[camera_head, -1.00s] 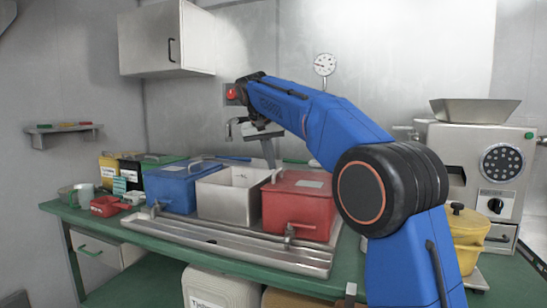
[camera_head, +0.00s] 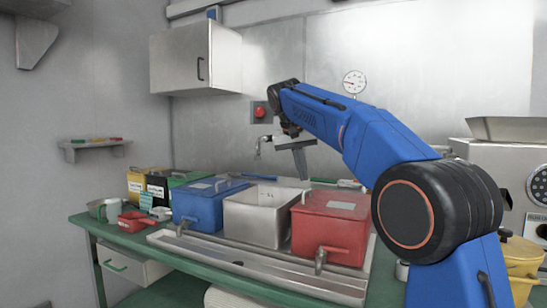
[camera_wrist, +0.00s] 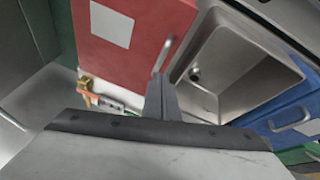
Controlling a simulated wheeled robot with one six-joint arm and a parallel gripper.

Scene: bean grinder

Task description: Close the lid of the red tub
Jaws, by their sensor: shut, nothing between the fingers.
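The red tub (camera_head: 330,235) stands on the bench with its red lid (camera_head: 335,203) on top. The lid looks flat on the tub; I cannot tell whether it is fully seated. It bears a white label and a metal handle at its left side. In the wrist view the lid (camera_wrist: 150,50) fills the upper middle, with its handle (camera_wrist: 163,55) just beyond the fingertips. My gripper (camera_head: 304,178) is shut and empty, pointing down behind and above the tub's left rear. In the wrist view my fingers (camera_wrist: 162,85) overlap the handle's near end; contact is unclear.
An open metal basin (camera_head: 262,215) stands left of the red tub, then a blue tub (camera_head: 208,205). A metal drip tray (camera_head: 270,265) runs along the front. A yellow pot (camera_head: 522,262) and a grinder (camera_head: 500,160) are at right. A wall cabinet (camera_head: 195,58) hangs above.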

